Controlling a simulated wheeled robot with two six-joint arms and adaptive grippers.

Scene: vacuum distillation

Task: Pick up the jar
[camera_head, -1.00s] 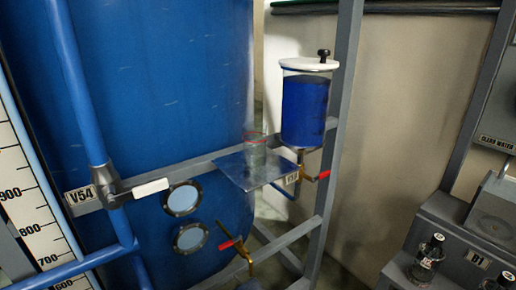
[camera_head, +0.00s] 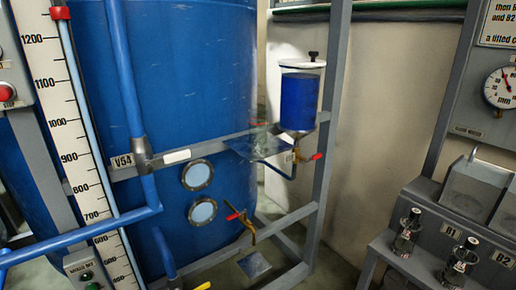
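A small, clear glass jar (camera_head: 262,134) with a faint red ring near its top appears to stand on a small metal shelf (camera_head: 240,148) in front of the big blue tank. It is small and blurred against the shelf, so its outline is hard to tell. Neither of my grippers shows in the head view.
A lidded vessel of blue liquid (camera_head: 299,102) hangs right of the shelf above a red-handled valve (camera_head: 317,156). A grey frame post (camera_head: 331,110) stands beside it. Two glass bottles (camera_head: 405,232) (camera_head: 461,258) stand on a grey rack at right. A level scale (camera_head: 68,140) is at left.

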